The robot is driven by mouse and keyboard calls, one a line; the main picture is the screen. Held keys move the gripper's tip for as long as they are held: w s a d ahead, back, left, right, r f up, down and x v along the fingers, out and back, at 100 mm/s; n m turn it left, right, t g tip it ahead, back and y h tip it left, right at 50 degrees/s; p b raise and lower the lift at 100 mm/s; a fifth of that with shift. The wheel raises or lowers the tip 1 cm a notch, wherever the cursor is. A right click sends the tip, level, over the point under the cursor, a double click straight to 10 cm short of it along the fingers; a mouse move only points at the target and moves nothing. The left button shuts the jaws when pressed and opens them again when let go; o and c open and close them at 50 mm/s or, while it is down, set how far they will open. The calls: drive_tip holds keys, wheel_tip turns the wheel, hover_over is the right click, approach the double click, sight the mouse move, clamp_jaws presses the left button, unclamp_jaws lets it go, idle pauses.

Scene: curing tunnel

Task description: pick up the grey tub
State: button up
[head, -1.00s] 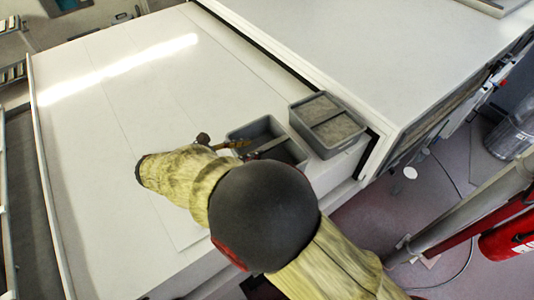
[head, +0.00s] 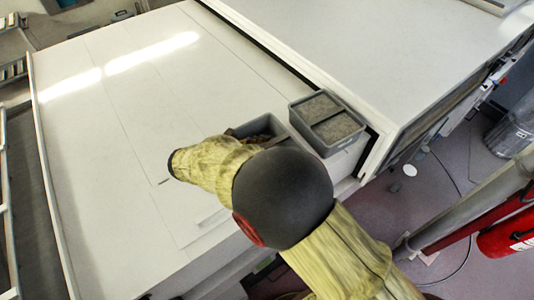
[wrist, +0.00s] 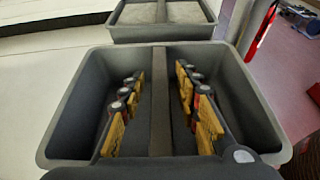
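An empty-looking grey tub (head: 250,122) with a central divider stands on the white surface, partly hidden behind my arm in the head view. In the wrist view the tub (wrist: 62,128) fills the middle, its divider running away from the camera. My gripper (wrist: 160,75) is open, with yellow-padded fingers reaching down into the tub, one row in each compartment. The divider (wrist: 160,115) lies between the fingers, with gaps visible on both sides. In the head view the fingers are mostly hidden by my arm.
A second grey tub (head: 354,148) with pale grey contents in two compartments stands right beside the first, near the raised white housing (head: 390,60). The white surface (head: 110,130) to the left is clear. A red cylinder (head: 510,235) is at the far right.

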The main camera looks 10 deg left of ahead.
clamp_jaws()
drive_tip(key=shift+r, duration=0.1)
idle(0.6)
